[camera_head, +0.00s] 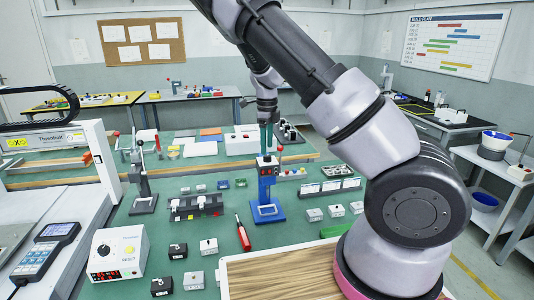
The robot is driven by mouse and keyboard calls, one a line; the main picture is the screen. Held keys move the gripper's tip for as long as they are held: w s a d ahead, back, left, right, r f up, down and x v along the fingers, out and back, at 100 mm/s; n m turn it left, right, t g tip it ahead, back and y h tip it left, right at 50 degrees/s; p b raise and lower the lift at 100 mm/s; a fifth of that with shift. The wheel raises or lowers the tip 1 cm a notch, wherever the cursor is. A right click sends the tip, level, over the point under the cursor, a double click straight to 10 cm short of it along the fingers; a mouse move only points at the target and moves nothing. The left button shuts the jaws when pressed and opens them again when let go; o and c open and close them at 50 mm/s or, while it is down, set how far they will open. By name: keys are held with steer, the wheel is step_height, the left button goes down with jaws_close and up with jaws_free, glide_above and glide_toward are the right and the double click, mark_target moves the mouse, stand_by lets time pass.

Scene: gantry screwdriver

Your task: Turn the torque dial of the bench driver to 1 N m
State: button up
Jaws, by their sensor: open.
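A white control box (118,253) stands at the front left of the green bench. It has a dark round dial (103,250), a small yellow part, the word RESET and a red-lit display (105,276). The dial's setting is too small to read. A blue stand (267,190) with a white upper part and a red knob stands near the middle of the bench. I cannot tell which of these is the bench driver. My gripper (267,138) is open, pointing down over or behind the blue stand's top, far from the white box. Its fingertips are partly unclear.
A handheld keypad (45,250) lies left of the white box. Small black and grey blocks (193,280) and a red-handled screwdriver (243,233) lie to its right. A wooden board (275,278) is at the front. A grey lever press (141,180) stands behind the box. Bare green bench lies between.

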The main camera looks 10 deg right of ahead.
mark_target(267, 156)
steer(key=shift+f, duration=1.8)
jaws_close()
